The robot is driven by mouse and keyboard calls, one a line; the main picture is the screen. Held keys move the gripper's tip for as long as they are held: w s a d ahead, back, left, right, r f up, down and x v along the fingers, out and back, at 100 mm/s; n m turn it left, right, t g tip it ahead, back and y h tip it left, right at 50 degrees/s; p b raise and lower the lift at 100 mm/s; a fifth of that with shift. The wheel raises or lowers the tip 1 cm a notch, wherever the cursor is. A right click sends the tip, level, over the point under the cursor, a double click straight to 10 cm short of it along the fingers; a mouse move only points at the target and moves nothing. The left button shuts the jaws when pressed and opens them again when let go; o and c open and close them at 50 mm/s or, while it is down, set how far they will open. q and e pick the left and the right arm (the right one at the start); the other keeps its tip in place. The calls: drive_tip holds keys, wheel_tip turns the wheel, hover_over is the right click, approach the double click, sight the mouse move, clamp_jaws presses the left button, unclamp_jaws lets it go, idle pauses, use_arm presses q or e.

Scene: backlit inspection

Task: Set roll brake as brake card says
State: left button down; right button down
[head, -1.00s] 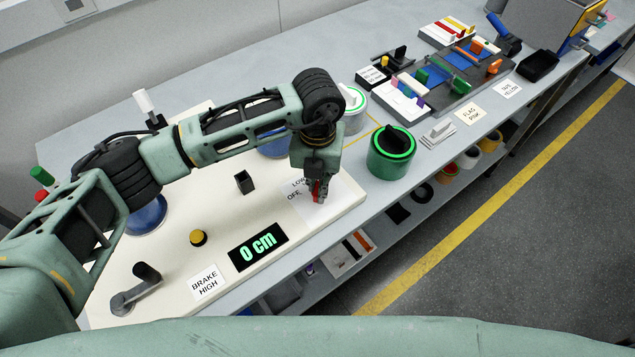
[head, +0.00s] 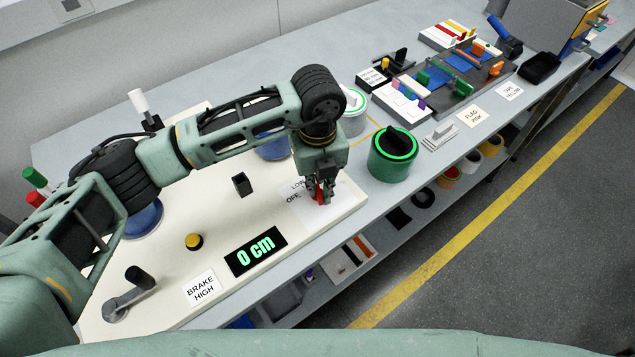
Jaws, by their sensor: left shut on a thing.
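The brake card (head: 201,288) reads "BRAKE HIGH" and lies on the cream panel (head: 215,235) near its front left. A white label plate (head: 333,208) at the panel's right end shows "LOW" and "OFF", partly covered by my gripper; any other marking there is hidden. My left gripper (head: 321,196) points down over this plate and is shut on a red lever (head: 319,190). The fingers hide most of the lever, so I cannot tell which mark it points to. My right gripper is not in view.
A black display (head: 256,251) reads "0 cm". A yellow button (head: 193,241), a black crank (head: 130,291) and a small black post (head: 241,184) stand on the panel.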

sight(317, 187)
use_arm(q)
drive_tip(key=c, duration=1.9)
unclamp_jaws()
drive_tip(key=shift+o, duration=0.2)
drive_tip(key=shift+r, duration=0.1)
wheel_tip(317, 187, up, 12)
